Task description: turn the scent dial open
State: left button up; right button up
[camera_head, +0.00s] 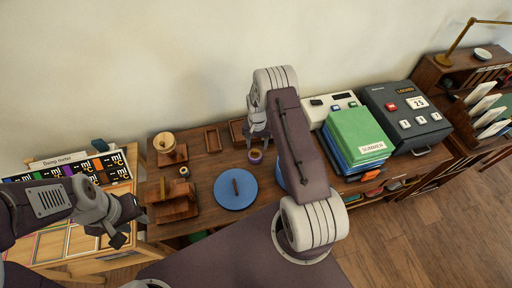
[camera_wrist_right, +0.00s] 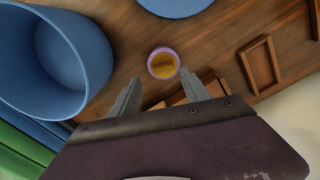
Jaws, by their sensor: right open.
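A small round piece with a purple rim and an amber middle (camera_head: 255,156) sits on the wooden desk; it also shows in the right wrist view (camera_wrist_right: 163,63). It may be the scent dial, but I see no label on it. My right gripper (camera_wrist_right: 160,82) is open, with its two fingers apart and nothing between them. The round piece lies just beyond the fingertips, apart from them. In the head view my right gripper (camera_head: 258,137) is partly hidden by its own arm. My left gripper (camera_head: 121,238) hangs at the left near the desk's edge; its jaws are unclear.
A blue disc with a peg (camera_head: 236,201) lies left of the round piece. A blue open container (camera_wrist_right: 68,50) stands close on the other side. Small wooden trays (camera_head: 212,139), green and blue books (camera_head: 355,130) and a dark machine (camera_head: 405,115) are nearby.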

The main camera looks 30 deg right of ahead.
aim_at(255, 151)
jog(key=f, duration=0.1)
jog(key=a+f, duration=0.1)
jog(key=f, duration=0.1)
jog(key=shift+w+a+f, duration=0.15)
jog(key=shift+a, duration=0.05)
jog(key=shift+f, duration=0.2)
jog(key=shift+d+f, duration=0.1)
jog(key=shift+d, duration=0.25)
jog(key=c, duration=0.3)
jog(key=shift+a, duration=0.15)
grip_shut()
pick_arm(q)
jog(key=shift+w+a+r, duration=0.1)
jog(key=shift+a+r, duration=0.1)
jog(key=shift+a, duration=0.4)
jog(key=shift+d, duration=0.1)
jog(key=shift+f+b, duration=0.35)
jog(key=shift+f, duration=0.15)
pick_arm(e)
jog(key=shift+n, duration=0.9)
